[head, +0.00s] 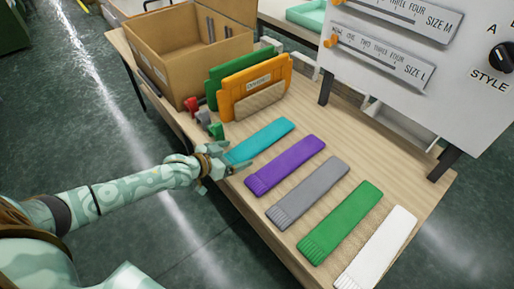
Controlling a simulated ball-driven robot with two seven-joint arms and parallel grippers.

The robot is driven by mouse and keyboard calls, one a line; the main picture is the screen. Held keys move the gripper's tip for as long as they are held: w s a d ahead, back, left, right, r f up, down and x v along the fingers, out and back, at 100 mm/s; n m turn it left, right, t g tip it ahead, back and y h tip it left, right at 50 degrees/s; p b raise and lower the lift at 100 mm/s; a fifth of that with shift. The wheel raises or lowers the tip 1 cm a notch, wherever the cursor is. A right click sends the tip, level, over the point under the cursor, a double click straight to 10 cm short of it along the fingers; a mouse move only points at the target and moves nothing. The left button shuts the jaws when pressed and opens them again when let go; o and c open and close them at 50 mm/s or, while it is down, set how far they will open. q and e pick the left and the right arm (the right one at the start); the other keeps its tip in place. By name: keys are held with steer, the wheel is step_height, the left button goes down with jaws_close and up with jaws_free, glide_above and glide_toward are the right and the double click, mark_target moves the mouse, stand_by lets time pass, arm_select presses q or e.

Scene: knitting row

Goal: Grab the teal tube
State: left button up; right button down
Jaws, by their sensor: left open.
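The teal tube (262,140) is a flat knitted strip lying on the wooden table, the farthest in a row of coloured strips. My left gripper (236,167) is open at the teal tube's near left end. Its fingers are close to that end and partly hide it. I cannot tell whether they touch it. My right gripper is not in view.
Purple (286,165), grey (308,193), green (341,222) and white (377,250) strips lie beside it on the table (268,215). Orange (258,86) and green holders and a cardboard box (185,70) stand behind. A white panel (420,70) rises at the right.

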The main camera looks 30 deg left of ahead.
mark_target(247, 148)
arm_select(q)
steer(key=shift+w+d+f, duration=0.2)
steer(key=shift+w+f, duration=0.1)
steer(key=shift+w, duration=0.3)
steer(key=b+x, duration=0.2)
steer(key=x, duration=0.1)
steer(key=b+x, duration=0.1)
steer(key=x, duration=0.1)
steer(key=shift+w+a+b, duration=0.1)
steer(key=shift+a+b, duration=0.25)
steer(key=shift+r, duration=0.3)
steer(key=shift+c, duration=0.3)
steer(key=c, duration=1)
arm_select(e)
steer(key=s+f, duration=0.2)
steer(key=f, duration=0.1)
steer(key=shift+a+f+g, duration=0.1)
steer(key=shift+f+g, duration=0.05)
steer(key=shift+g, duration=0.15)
